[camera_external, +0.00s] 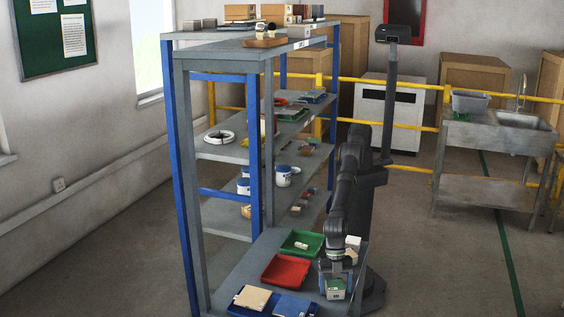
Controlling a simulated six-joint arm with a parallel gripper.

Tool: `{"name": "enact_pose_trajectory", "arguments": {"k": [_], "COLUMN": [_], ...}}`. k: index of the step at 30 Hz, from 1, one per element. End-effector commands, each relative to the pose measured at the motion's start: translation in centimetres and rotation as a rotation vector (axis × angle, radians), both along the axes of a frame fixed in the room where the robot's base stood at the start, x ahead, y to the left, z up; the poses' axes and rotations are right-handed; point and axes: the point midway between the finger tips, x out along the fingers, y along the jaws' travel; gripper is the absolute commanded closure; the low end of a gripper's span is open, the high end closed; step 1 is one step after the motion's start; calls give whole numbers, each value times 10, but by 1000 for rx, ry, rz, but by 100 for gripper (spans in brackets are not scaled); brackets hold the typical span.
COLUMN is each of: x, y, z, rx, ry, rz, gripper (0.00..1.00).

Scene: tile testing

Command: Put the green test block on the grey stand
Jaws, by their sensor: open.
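My gripper (336,276) points down at the front right of the low bench, and its jaws are open. A small pale block with a greenish face and dark marks (335,291) is directly below or between the fingertips. It may be the green test block, but it is too small to be sure. I cannot tell whether the fingers touch it. I cannot make out the grey stand clearly; the gripper and arm cover part of this area.
On the bench (232,283) are a red tray (285,270), a green tray (302,244), a beige tile (252,298) and a blue tile (294,306). White and beige blocks (352,243) lie behind my gripper. A blue-posted shelf rack (176,170) stands close on the left.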

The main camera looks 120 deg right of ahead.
Motion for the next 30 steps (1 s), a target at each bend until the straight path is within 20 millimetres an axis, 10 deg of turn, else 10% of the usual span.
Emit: {"name": "enact_pose_trajectory", "arguments": {"k": [30], "x": [-16], "y": [-41], "z": [111], "rx": [1], "ry": [0], "rz": [0], "gripper": [24]}}
